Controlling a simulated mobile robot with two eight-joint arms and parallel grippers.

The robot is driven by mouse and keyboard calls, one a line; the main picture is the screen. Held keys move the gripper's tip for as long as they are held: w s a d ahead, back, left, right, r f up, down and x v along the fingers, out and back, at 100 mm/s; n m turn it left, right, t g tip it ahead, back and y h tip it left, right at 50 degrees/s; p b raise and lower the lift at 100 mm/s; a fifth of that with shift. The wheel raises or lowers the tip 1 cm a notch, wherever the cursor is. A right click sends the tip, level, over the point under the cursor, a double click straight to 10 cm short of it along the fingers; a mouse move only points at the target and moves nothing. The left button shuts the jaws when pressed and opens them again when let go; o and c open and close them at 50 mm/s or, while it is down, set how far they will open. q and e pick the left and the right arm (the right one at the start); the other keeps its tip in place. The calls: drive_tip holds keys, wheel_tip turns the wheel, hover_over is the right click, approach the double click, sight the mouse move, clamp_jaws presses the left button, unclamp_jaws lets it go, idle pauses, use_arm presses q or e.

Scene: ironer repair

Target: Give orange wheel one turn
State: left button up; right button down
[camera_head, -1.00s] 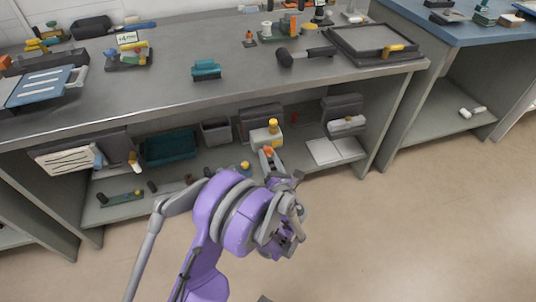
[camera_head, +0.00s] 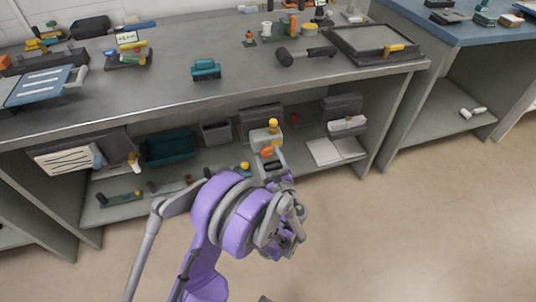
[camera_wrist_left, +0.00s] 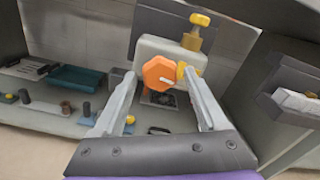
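The orange wheel (camera_wrist_left: 160,73) is on the front of a pale box-shaped unit (camera_wrist_left: 150,48) with a yellow knob (camera_wrist_left: 199,20) on top. In the head view the wheel (camera_head: 267,151) shows small, below the yellow knob (camera_head: 273,124). My left gripper (camera_wrist_left: 160,74) is open, its two fingers spread to the left and right of the wheel. The right fingertip is close to a yellow part beside the wheel; I cannot tell whether it touches. Part of the shelf below is hidden by my left arm in the head view. My right gripper is not in view.
The unit is on the lower shelf under a grey bench (camera_head: 150,85). A teal bin (camera_head: 168,148) and a grey bin (camera_head: 215,133) stand to its left, white papers (camera_head: 335,151) lie to its right. The bench top is above. The floor in front is free.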

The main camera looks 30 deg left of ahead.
use_arm(q)
drive_tip(key=v, duration=0.7)
idle(0.5)
idle(0.4)
drive_tip(key=s+n+g+h, duration=0.6)
drive_tip(key=s+n, duration=0.6)
drive_tip(key=s+d+n+g+h, duration=0.1)
drive_tip(key=s+d+n+h, duration=0.6)
drive_tip(key=s+d+n, duration=0.45)
wheel_tip(320, 180, up, 30)
drive_tip(key=a+m+p, duration=0.1)
drive_tip(key=p, duration=2.5)
drive_tip(key=shift+s+a+t+h+p, duration=0.3)
drive_tip(key=shift+s+a+p, duration=0.05)
drive_tip(key=shift+a, duration=0.05)
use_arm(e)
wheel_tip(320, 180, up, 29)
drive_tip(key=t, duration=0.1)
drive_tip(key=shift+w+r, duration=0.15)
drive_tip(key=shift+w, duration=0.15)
